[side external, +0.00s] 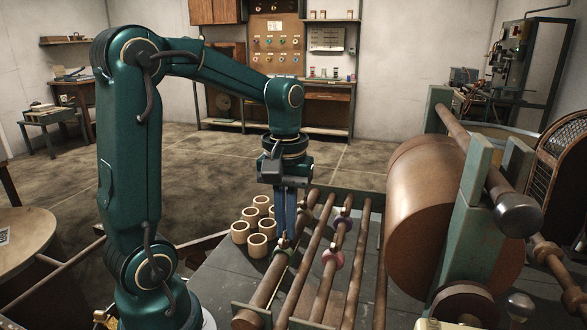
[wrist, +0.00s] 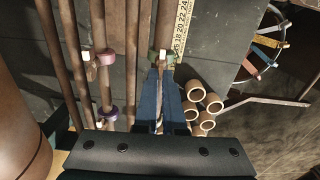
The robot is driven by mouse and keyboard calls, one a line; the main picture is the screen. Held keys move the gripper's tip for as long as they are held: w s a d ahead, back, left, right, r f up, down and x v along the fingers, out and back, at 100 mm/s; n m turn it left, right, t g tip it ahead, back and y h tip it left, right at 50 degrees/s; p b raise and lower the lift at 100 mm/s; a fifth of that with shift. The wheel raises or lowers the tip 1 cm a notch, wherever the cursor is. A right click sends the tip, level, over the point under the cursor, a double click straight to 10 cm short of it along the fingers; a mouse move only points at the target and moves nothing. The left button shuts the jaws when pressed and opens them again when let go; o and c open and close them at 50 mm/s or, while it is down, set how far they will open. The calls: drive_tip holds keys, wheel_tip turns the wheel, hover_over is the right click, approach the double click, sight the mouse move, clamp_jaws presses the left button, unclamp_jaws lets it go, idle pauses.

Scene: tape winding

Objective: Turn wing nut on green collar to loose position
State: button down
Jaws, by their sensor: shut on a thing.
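The green collar (side external: 284,256) sits around the leftmost, thicker rod in the side view, and its green edge shows in the wrist view (wrist: 154,58). Its small pale wing nut (wrist: 163,56) shows at my fingertips. My gripper (side external: 284,240) points straight down over this collar, its long blue fingers (wrist: 163,73) closed on the wing nut. The fingers hide part of the nut, so its exact angle is hard to tell.
A pink collar (side external: 333,260) and a purple collar (side external: 343,222) sit on a neighbouring rod to the right, with pale nuts. Several tan cardboard cores (side external: 258,246) stand left of the rods. A large brown roll (side external: 415,215) stands at the right. A ruler (wrist: 181,28) lies beside the rod.

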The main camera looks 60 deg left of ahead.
drive_tip(key=n, duration=0.4)
drive_tip(key=shift+s+a, duration=0.15)
drive_tip(key=shift+s, duration=0.15)
drive_tip(key=n, duration=0.5)
drive_tip(key=shift+s, duration=0.3)
drive_tip(key=n, duration=0.4)
drive_tip(key=shift+s, duration=0.3)
drive_tip(key=shift+s+n, duration=0.2)
drive_tip(key=shift+n, duration=1.9)
drive_tip(key=c, duration=1)
unclamp_jaws()
